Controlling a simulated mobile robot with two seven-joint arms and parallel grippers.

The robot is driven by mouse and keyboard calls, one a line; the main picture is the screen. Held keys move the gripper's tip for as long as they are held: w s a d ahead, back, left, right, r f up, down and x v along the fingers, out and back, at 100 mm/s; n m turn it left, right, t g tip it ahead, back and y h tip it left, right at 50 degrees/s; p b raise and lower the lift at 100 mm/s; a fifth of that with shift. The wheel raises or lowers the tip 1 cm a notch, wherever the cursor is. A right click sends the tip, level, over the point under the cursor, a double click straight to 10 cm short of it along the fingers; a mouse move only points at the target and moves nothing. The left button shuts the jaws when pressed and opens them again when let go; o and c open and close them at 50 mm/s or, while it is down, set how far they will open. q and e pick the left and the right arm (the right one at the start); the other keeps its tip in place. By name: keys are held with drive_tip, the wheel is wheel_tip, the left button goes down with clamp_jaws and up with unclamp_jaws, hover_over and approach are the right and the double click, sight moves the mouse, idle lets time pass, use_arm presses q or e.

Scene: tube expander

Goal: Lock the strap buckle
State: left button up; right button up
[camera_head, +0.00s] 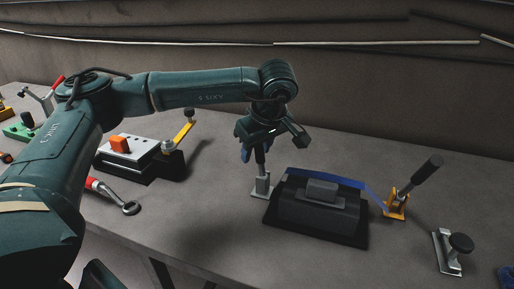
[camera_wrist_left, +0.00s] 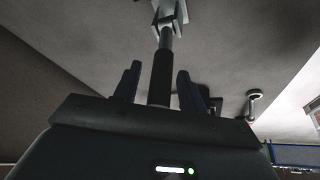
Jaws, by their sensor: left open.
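A black block (camera_head: 322,214) with a grey raised piece on top stands on the table, and a blue strap (camera_head: 345,182) runs along its far side. At its left end is a silver bracket (camera_head: 262,184) with an upright lever; this bracket also shows in the left wrist view (camera_wrist_left: 168,12). At the right end an orange bracket (camera_head: 396,208) holds a tilted black-handled lever (camera_head: 420,173). My left gripper (camera_head: 254,153) is open, pointing down over the silver bracket's lever. In the left wrist view the lever's dark handle (camera_wrist_left: 161,75) lies between the open fingers (camera_wrist_left: 157,78). Contact cannot be told.
A clamp fixture with an orange block (camera_head: 119,145) and a yellow lever (camera_head: 184,133) stands left. A red-handled tool (camera_head: 112,195) lies before it. A metal bracket with a black knob (camera_head: 461,243) is at front right. The front-middle table (camera_head: 210,235) is clear.

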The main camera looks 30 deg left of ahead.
use_arm(q)
clamp_jaws()
idle(0.3)
idle(0.4)
